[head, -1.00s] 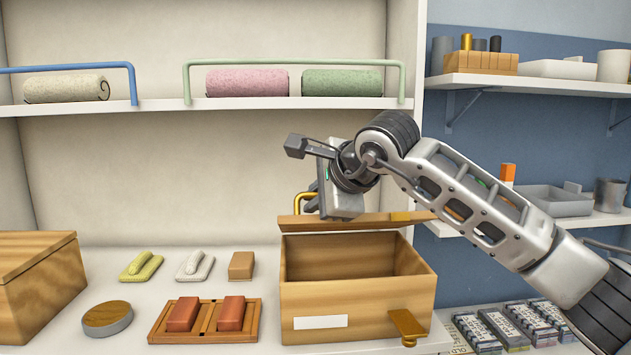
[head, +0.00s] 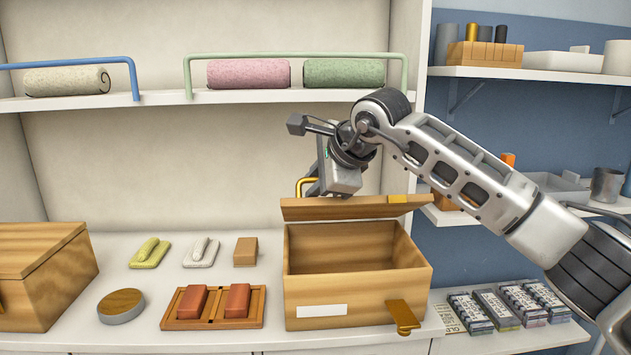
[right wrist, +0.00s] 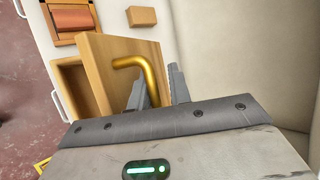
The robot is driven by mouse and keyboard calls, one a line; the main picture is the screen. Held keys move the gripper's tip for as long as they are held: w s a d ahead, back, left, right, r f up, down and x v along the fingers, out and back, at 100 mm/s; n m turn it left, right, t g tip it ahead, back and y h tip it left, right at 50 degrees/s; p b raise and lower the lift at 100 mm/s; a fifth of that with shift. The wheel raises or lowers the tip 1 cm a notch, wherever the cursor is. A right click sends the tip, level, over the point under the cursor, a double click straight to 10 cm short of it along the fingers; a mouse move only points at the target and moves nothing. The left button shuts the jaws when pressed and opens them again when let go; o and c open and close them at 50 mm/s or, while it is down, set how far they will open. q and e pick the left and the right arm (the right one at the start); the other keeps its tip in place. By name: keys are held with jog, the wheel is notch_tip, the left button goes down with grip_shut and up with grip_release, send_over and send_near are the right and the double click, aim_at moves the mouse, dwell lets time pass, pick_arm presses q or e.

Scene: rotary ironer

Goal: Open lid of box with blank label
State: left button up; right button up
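The wooden box with the blank white label (head: 321,311) stands on the counter, its inside visible and empty. My right gripper (head: 318,188) is behind the raised lid, by the brass handle (head: 302,184). In the right wrist view, its fingers (right wrist: 158,90) are apart beside the handle (right wrist: 135,65), part of which shows between them; firm contact cannot be made out. My left gripper is not in view.
Another wooden box (head: 45,275) stands at the left. A round wooden-topped disc (head: 121,305), a tray with red blocks (head: 214,308) and small brushes (head: 150,252) lie between. A shelf with rolled towels (head: 248,74) runs above. Patterned packs (head: 505,305) lie at the right.

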jog(key=shift+r, duration=0.1)
jog(key=shift+s+d+r, duration=0.2)
jog(key=shift+s, duration=0.05)
pick_arm(q)
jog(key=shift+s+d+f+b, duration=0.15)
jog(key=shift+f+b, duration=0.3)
jog(key=shift+b, duration=0.65)
pick_arm(e)
jog(key=v, duration=1.5)
jog(key=shift+s, duration=0.1)
